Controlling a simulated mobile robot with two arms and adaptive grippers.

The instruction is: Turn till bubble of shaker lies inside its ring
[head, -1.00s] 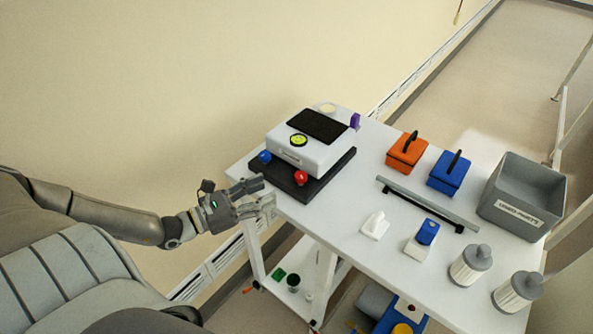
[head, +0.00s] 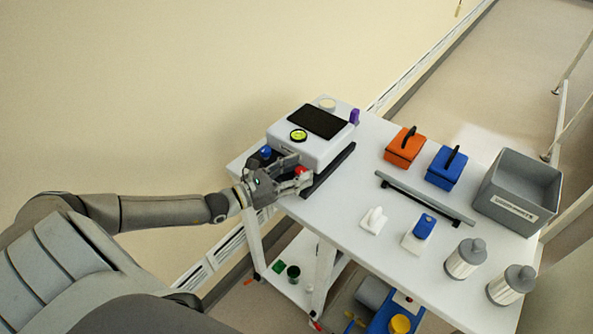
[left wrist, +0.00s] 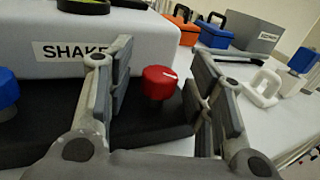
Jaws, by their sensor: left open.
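The shaker (head: 308,135) is a white box with a dark top pad on a black base, at the far left of the table. Its round yellow-green bubble level (head: 298,135) has a dark ring; the bubble is too small to place. A red knob (left wrist: 160,82) and a blue knob (left wrist: 6,90) sit at its front; in the head view the blue knob (head: 266,152) is left of the red knob (head: 302,171). My left gripper (left wrist: 163,95) is open, its fingers on either side of the red knob, not visibly closed on it. My right gripper is not in view.
An orange case (head: 404,149), a blue case (head: 445,168) and a grey bin (head: 517,192) stand to the right. A grey bar (head: 427,202), white-and-blue items and two canisters (head: 465,259) occupy the table's right part. A lower shelf holds small items.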

